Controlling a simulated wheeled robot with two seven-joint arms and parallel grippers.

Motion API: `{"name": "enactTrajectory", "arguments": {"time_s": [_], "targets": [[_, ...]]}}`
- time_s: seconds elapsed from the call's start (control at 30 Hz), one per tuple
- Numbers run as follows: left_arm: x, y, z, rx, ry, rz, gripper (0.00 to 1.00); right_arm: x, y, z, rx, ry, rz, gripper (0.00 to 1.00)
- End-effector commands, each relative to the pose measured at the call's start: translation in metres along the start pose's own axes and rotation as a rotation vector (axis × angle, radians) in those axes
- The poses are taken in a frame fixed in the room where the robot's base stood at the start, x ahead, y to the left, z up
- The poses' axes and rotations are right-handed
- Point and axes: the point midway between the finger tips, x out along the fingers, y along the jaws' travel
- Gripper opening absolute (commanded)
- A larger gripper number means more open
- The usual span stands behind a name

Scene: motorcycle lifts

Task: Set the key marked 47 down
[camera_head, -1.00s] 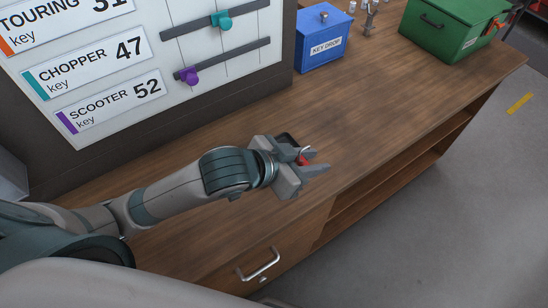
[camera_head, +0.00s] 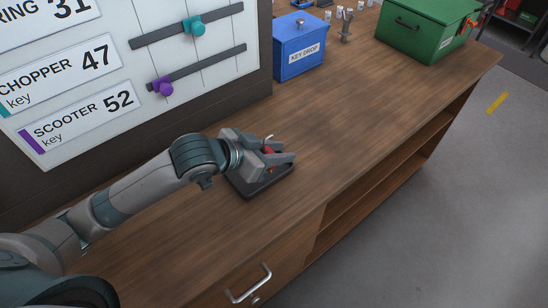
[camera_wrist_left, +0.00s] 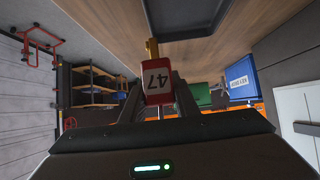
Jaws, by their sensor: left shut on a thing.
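My left gripper (camera_head: 280,160) is shut on the key marked 47. In the left wrist view the key's red tag (camera_wrist_left: 157,92) shows a white label reading 47 upside down, with the brass key (camera_wrist_left: 152,48) sticking out beyond it. In the head view only a bit of the red tag (camera_head: 269,150) shows between the fingers. A small dark tray (camera_head: 258,188) lies on the wooden counter just below the gripper, and the gripper hides part of it. The tray (camera_wrist_left: 190,15) also shows in the left wrist view, apart from the key. My right gripper is not in view.
A blue KEY DROP box (camera_head: 300,50) and a green box (camera_head: 425,32) stand farther back on the counter (camera_head: 370,110). A board (camera_head: 85,80) with name plates and pegs rises at the left. The counter right of the tray is clear.

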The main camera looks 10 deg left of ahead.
Motion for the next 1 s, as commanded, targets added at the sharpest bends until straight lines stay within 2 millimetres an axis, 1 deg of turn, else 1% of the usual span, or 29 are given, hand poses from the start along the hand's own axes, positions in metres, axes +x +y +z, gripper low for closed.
{"name": "enactTrajectory", "arguments": {"time_s": [0.03,0.1,0.23,0.57,0.67,0.9,1.0], "targets": [[0.003,-0.009,0.003,-0.003,-0.005,-0.002,0.03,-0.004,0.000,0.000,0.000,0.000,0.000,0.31],[0.008,-0.016,0.006,-0.001,-0.003,-0.001,0.03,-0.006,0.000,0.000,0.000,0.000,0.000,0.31],[0.013,-0.024,0.009,-0.001,-0.001,0.000,0.03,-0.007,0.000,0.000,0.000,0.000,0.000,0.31],[0.013,-0.024,0.010,0.000,0.000,0.001,0.03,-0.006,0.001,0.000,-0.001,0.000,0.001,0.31],[0.016,-0.024,0.013,-0.001,-0.001,0.001,0.03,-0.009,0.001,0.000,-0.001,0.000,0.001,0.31],[0.031,-0.024,0.036,-0.003,-0.003,0.002,0.03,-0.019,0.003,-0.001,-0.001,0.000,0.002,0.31],[0.035,-0.024,0.042,-0.001,-0.001,0.001,0.03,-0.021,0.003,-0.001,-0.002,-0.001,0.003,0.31]]}}
